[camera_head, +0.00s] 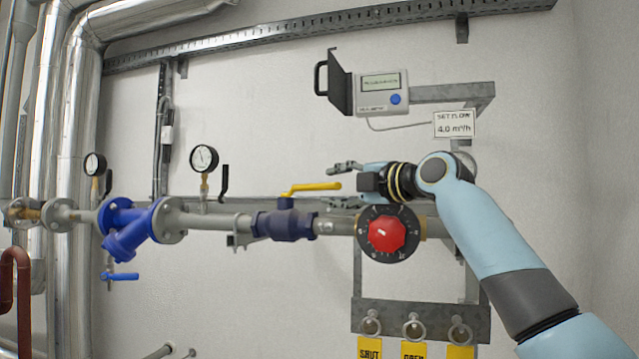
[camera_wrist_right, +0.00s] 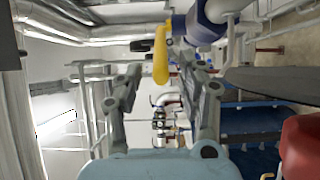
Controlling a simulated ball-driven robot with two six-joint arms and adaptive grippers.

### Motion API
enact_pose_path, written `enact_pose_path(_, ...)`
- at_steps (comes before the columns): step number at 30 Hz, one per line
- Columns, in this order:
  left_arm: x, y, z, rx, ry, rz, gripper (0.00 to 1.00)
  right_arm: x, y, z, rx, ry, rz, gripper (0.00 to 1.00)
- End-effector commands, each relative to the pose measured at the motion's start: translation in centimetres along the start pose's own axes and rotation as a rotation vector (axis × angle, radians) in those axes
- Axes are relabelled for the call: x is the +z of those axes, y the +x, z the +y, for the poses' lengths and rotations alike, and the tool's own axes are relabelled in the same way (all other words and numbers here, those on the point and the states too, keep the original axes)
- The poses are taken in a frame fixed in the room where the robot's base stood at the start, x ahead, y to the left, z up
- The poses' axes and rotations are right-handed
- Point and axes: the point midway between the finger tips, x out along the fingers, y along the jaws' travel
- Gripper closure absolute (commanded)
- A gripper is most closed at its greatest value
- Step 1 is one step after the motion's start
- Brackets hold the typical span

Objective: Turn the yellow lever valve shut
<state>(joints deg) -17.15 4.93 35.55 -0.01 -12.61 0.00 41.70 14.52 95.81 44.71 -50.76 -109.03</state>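The yellow lever (camera_head: 312,188) sits on top of a dark blue valve body (camera_head: 284,226) in the horizontal pipe. It points right, roughly along the pipe, and tilts slightly up. My right gripper (camera_head: 335,184) comes from the right with its fingers spread, one above and one below the lever's free end in the picture. In the right wrist view the lever (camera_wrist_right: 160,56) shows between the two open fingertips (camera_wrist_right: 164,68), with gaps on both sides. I cannot tell whether its tip is within finger depth. My left gripper is out of view.
A red knob (camera_head: 387,234) on a black dial stands just below my right wrist. A gauge (camera_head: 204,158) and a blue strainer (camera_head: 128,226) are left of the valve. A grey controller box (camera_head: 381,92) hangs above. Tags (camera_head: 369,348) hang below.

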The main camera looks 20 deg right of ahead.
Motion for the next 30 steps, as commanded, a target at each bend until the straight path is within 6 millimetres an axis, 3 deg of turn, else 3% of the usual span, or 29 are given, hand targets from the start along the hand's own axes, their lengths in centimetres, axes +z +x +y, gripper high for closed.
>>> enact_pose_path(4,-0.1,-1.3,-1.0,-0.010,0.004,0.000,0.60,-0.1,3.1,0.4,-0.001,0.005,0.002,0.61)
enact_pose_path(9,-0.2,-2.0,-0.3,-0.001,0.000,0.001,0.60,0.0,5.6,0.2,-0.001,0.001,0.000,0.61)
enact_pose_path(15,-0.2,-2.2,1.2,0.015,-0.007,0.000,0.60,0.0,6.8,0.0,-0.001,-0.001,0.000,0.61)
enact_pose_path(22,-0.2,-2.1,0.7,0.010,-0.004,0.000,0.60,0.0,6.8,0.0,-0.001,-0.001,0.000,0.61)
enact_pose_path(30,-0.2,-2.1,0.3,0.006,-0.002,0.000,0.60,0.0,6.8,0.0,-0.001,-0.001,0.000,0.96)
